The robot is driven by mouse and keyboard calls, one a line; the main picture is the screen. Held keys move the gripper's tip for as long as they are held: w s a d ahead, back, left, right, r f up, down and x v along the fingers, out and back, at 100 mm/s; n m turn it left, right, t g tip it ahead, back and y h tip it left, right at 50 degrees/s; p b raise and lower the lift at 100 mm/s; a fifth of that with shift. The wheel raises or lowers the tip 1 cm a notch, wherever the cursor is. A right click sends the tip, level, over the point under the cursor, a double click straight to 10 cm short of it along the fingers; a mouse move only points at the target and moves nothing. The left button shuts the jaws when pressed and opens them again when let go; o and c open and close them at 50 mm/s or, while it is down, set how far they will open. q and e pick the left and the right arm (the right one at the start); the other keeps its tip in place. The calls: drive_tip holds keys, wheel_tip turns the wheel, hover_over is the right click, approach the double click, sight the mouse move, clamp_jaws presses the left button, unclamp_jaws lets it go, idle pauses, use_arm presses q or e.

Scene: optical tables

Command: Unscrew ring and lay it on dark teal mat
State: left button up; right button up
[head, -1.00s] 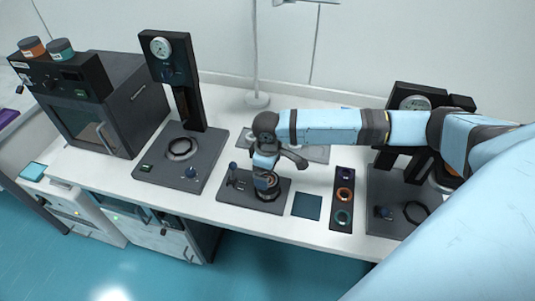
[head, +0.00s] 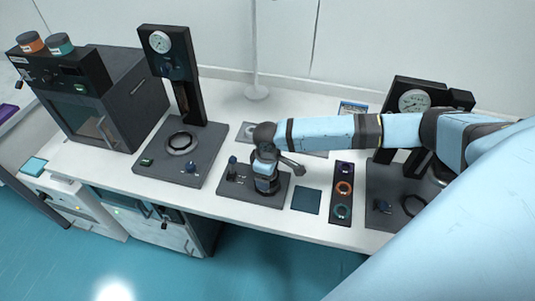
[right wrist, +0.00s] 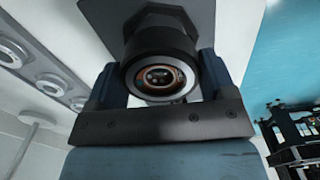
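A black ring (right wrist: 148,45) sits around a copper-edged lens barrel (right wrist: 160,76) in the right wrist view. My right gripper (right wrist: 161,84) points down over it, with one finger on each side against the ring. In the head view the right gripper (head: 267,185) is over the dark base plate (head: 235,188) of a small fixture, and the ring is mostly hidden by it. The dark teal mat (head: 306,200) lies flat and empty just right of that plate. My left gripper is not in view.
A dark strip (head: 343,212) with purple, orange and teal rings lies right of the mat. Gauge stands with black columns rise left (head: 173,75) and right (head: 418,100). A box oven (head: 95,105) stands at far left. The bench front edge is close to the mat.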

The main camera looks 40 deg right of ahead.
drive_tip(key=shift+r+n+p, duration=0.2)
drive_tip(key=shift+n+p, duration=0.3)
drive_tip(key=shift+n, duration=0.2)
drive_tip(key=shift+n+p, duration=0.4)
drive_tip(key=shift+n, duration=0.4)
drive_tip(key=n+p, duration=0.1)
drive_tip(key=n, duration=0.3)
drive_tip(key=n+p, duration=0.1)
drive_tip(key=n, duration=0.3)
drive_tip(key=shift+n, duration=0.4)
drive_tip(key=n+p, duration=0.1)
drive_tip(key=n, duration=0.4)
drive_tip(key=shift+f, duration=0.15)
drive_tip(key=o, duration=0.9)
drive_tip(key=shift+c, duration=0.4)
